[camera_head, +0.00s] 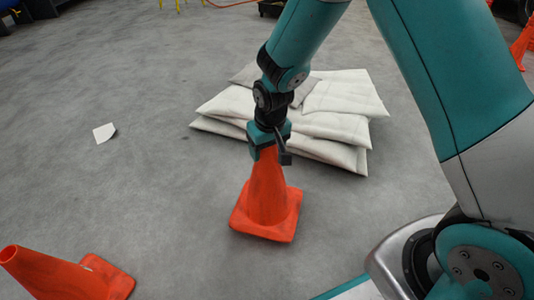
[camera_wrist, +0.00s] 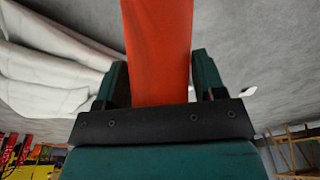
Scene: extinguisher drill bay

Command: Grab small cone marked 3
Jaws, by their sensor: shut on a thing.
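An orange cone (camera_head: 266,198) stands upright on the grey floor in the middle of the head view. My gripper (camera_head: 268,150) is at its top, with the jaws shut on the upper part of the cone. In the wrist view the cone (camera_wrist: 160,50) runs between the two fingers of my gripper (camera_wrist: 158,80). I cannot see any number on it. A second orange cone (camera_head: 62,277) is at the lower left of the head view, partly cut off by the frame edge. No marking shows on that one either.
A stack of white sacks (camera_head: 335,125) lies right behind the held cone. A white paper sheet (camera_head: 104,133) lies on the floor at left. Another orange cone (camera_head: 522,45) shows at the far right edge. The floor at left is mostly clear.

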